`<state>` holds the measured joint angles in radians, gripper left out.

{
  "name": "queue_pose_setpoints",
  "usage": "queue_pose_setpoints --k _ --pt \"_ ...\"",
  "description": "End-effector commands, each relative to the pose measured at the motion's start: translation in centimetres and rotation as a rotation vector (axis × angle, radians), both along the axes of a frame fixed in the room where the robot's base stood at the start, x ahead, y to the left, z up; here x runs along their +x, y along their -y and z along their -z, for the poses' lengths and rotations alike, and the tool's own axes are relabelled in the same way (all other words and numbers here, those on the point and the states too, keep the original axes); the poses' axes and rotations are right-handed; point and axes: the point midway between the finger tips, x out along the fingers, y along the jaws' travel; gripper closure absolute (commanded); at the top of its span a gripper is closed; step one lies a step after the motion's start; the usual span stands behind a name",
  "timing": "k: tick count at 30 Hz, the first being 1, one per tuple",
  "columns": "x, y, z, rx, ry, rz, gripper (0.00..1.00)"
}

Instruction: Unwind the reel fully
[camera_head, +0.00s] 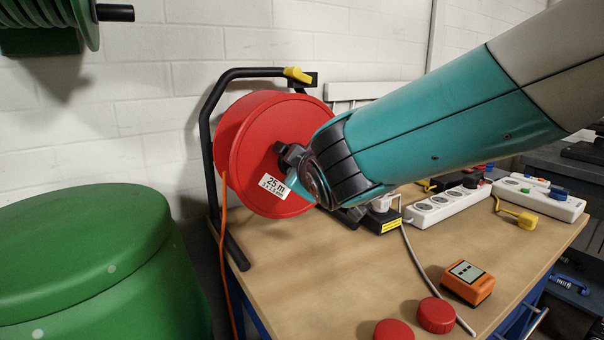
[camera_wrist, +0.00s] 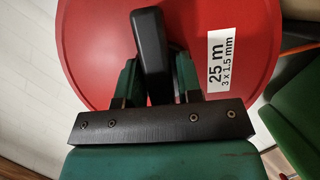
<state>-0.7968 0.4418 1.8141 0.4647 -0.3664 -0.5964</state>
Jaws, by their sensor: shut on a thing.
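The red cable reel (camera_head: 255,140) stands upright in a black tube frame (camera_head: 206,150) at the left end of the workbench. A white label reading "25 m" (camera_head: 273,184) is on its face, and it also shows in the wrist view (camera_wrist: 221,61). An orange cable (camera_head: 224,230) hangs from the reel's left side down past the bench edge. My gripper (camera_wrist: 153,85) is at the reel's face, shut on the black crank handle (camera_wrist: 150,40). In the head view my arm hides part of the reel's right side. How much cable is on the drum cannot be seen.
A green barrel (camera_head: 80,260) stands left of the wooden bench (camera_head: 320,270). Power strips (camera_head: 445,205), an orange meter (camera_head: 468,283) and red caps (camera_head: 436,315) lie on the bench. A green hose reel (camera_head: 45,25) hangs on the wall at upper left. The bench's middle is mostly clear.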

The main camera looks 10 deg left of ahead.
Motion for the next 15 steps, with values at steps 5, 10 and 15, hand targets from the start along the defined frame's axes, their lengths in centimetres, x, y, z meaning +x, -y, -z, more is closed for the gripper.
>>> queue_pose_setpoints --k 5,10,15 --pt "-0.09 -0.11 0.16 -0.128 0.098 -0.004 1.00" --pt "-0.06 -0.07 0.09 -0.236 0.180 -0.003 1.00" --pt "-0.05 -0.05 0.01 -0.319 0.243 -0.003 1.00"
